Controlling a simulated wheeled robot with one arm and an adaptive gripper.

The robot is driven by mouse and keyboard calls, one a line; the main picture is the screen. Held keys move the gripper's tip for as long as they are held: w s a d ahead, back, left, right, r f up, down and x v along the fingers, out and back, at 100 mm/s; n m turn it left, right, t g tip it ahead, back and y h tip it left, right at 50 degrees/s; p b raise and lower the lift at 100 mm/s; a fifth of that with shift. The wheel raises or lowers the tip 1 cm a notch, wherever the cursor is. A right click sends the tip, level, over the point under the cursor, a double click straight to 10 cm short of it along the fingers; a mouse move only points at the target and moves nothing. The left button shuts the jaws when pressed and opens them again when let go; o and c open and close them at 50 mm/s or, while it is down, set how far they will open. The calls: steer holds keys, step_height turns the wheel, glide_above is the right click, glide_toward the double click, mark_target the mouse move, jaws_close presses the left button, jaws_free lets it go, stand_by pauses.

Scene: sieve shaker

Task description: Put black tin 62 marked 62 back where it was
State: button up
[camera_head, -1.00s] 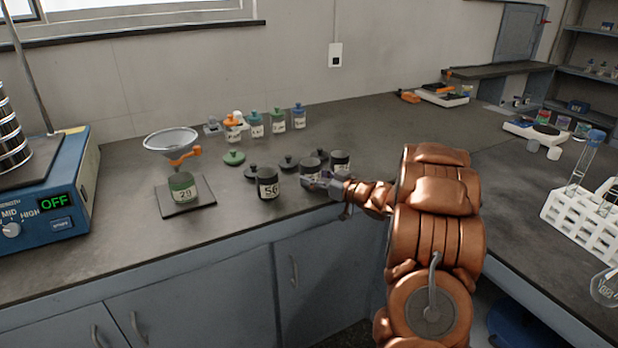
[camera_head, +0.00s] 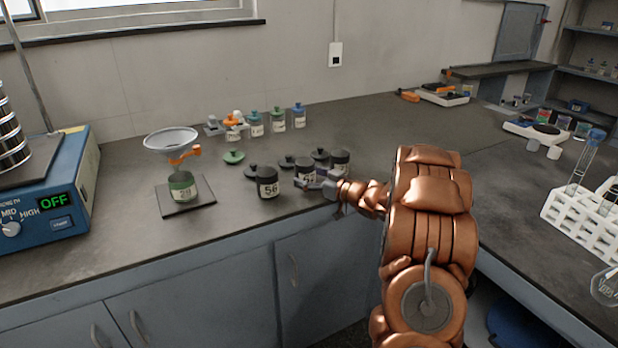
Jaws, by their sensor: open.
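Three black tins stand in a slanting row near the bench's front edge. The nearest tin (camera_head: 267,182) is marked 56. The middle tin (camera_head: 305,166) has a white label partly hidden by my gripper. The right tin (camera_head: 340,160) has a label too small to read. I cannot tell by its number which tin is 62. My gripper (camera_head: 304,183) is open, low in front of the middle tin, pointing left. Whether its fingers touch that tin cannot be made out.
Loose black lids (camera_head: 287,162) and a green lid (camera_head: 234,157) lie behind the tins. A green tin (camera_head: 183,187) stands on a dark plate (camera_head: 207,197) under a funnel (camera_head: 171,140). Coloured bottles (camera_head: 278,120) stand behind.

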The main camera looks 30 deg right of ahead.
steer(key=shift+r, duration=0.2)
steer(key=v, duration=1.2)
steer(key=shift+f, duration=0.1)
